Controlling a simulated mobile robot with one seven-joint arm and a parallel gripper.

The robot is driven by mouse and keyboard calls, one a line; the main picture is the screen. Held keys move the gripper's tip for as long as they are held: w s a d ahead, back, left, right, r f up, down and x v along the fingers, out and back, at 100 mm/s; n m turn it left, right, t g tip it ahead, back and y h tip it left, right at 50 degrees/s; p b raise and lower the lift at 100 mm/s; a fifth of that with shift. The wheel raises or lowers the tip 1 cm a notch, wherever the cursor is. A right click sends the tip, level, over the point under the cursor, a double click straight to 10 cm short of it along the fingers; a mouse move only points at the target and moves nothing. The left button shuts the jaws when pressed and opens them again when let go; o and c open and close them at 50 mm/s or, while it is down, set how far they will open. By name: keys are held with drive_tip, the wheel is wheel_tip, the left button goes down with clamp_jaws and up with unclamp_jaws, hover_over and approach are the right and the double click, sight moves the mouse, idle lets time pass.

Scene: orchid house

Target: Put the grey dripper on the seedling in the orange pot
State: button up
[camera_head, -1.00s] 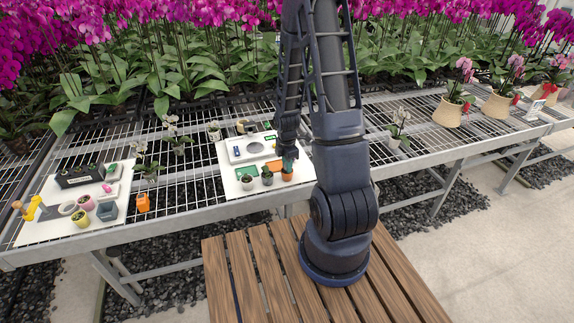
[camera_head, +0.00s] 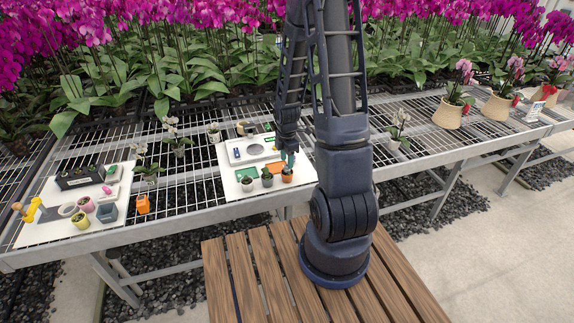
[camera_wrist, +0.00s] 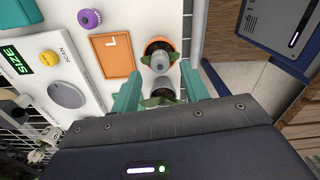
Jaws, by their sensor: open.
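The orange pot (camera_head: 287,175) stands at the front right of the white board, below my gripper (camera_head: 289,158). In the wrist view the orange pot (camera_wrist: 158,45) shows as a rim around dark soil, with some green leaf. The grey dripper (camera_wrist: 159,62) is a small light-grey cylinder at the near edge of that pot, seen from above. It appears to be over the seedling, but I cannot tell whether it rests on it. My gripper (camera_wrist: 160,88) has its teal fingers spread apart, one on each side, touching nothing visible. The seedling is mostly hidden.
Two more small pots, one dark (camera_head: 267,180) and one pale (camera_head: 247,184), stand left of the orange pot. Another white board (camera_head: 60,232) with pots and tools is farther left.

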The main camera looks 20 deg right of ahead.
drive_tip(key=s+r+m+t, duration=0.1)
drive_tip(key=s+r+m, duration=0.35)
drive_tip(key=r, duration=0.85)
drive_tip(key=s+r+m+t, duration=0.1)
drive_tip(key=s+r+m, duration=0.3)
drive_tip(key=r, duration=0.8)
drive_tip(key=s+r+m+t, duration=0.2)
drive_tip(key=s+r+m, duration=0.8)
drive_tip(key=s+m, duration=0.1)
drive_tip(key=shift+a+t, duration=0.25)
drive_tip(key=shift+t, duration=0.05)
